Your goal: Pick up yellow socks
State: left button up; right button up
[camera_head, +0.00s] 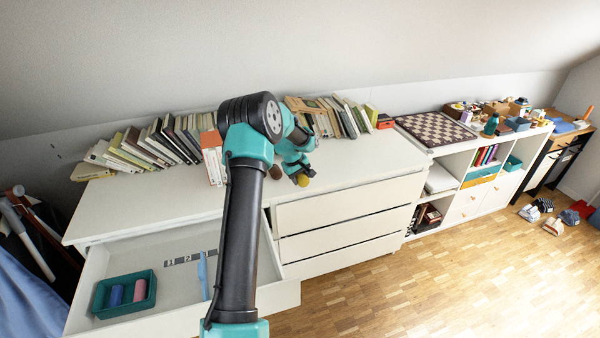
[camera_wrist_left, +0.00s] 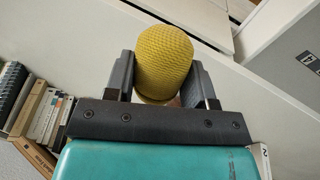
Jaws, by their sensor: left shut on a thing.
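The yellow socks (camera_wrist_left: 163,62) are a rolled, knitted bundle between the two fingers of my left gripper (camera_wrist_left: 162,80) in the left wrist view. The gripper is shut on them. In the head view my left gripper (camera_head: 302,176) is over the front part of the dresser top, and only a small bit of the yellow socks (camera_head: 303,180) shows beside it. My left arm hides part of the dresser and the open drawer. My right gripper is not in view.
The open drawer (camera_head: 180,322) holds a teal tray (camera_head: 125,314) with blue and pink rolls, and a light blue object (camera_head: 204,275). Books (camera_head: 165,140) line the back of the dresser top (camera_head: 385,160). A chessboard (camera_head: 436,128) lies on the shelf unit to the right.

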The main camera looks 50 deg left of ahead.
pick_arm(q)
jog(key=shift+s+d, duration=0.35)
jog(key=shift+d, duration=0.05)
dwell(0.4)
